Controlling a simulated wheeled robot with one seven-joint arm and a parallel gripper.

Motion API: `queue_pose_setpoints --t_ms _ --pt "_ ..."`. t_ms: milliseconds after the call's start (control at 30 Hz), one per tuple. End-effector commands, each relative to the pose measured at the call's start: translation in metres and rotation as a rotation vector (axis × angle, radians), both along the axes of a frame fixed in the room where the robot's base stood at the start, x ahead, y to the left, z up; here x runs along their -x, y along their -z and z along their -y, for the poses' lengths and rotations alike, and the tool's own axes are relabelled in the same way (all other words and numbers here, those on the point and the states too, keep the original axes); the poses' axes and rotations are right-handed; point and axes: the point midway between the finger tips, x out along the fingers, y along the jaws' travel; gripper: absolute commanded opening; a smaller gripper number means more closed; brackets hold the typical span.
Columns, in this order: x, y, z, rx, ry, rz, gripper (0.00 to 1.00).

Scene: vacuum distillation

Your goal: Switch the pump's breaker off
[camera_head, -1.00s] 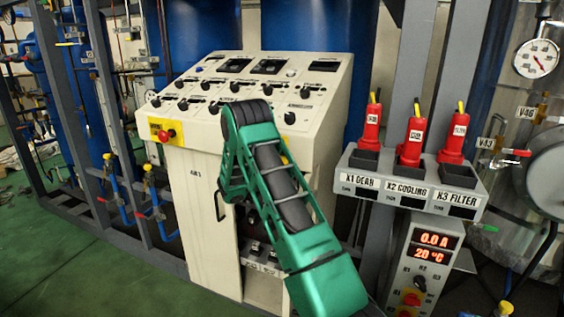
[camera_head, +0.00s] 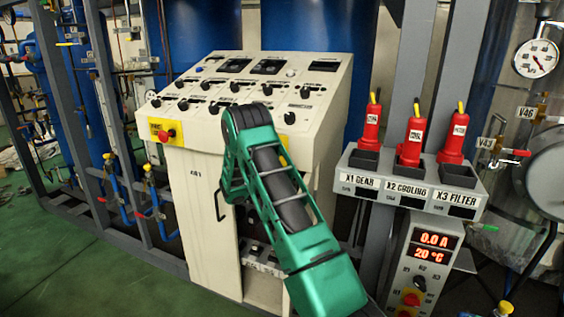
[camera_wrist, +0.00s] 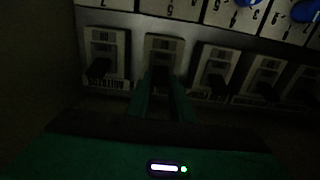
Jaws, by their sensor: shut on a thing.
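A row of several breakers with dark levers shows in the dim wrist view. My gripper (camera_wrist: 160,92) has its green fingers at the second breaker from the left (camera_wrist: 164,46), shut on that breaker's dark lever (camera_wrist: 160,76). The levers of the neighbouring breakers, such as the leftmost one (camera_wrist: 98,68) and the third one (camera_wrist: 215,84), point toward the bottom of the picture. The labels are too dark to tell which breaker is the pump's. In the head view the breaker row (camera_head: 262,257) shows partly in the low opening of the cream cabinet, and my gripper is hidden behind my green arm.
The cream control cabinet (camera_head: 205,195) has a sloped knob panel (camera_head: 250,85) and a red emergency button (camera_head: 166,135). To the right, a rack (camera_head: 410,185) holds red plugs above a box reading 0.0 A and 20 °C (camera_head: 433,246). Green floor (camera_head: 80,260) is clear at the left.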

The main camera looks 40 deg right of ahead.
Motion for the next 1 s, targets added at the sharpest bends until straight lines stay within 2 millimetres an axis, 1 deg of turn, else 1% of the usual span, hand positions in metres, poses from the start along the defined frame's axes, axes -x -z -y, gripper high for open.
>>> queue_pose_setpoints --t_ms 467,700,1000 --pt "-0.001 0.017 0.0 0.19 -0.001 0.072 0.0" --pt "-0.002 0.024 0.005 0.193 0.009 0.068 0.0" --pt "-0.003 0.029 0.008 0.189 0.013 0.062 0.0"
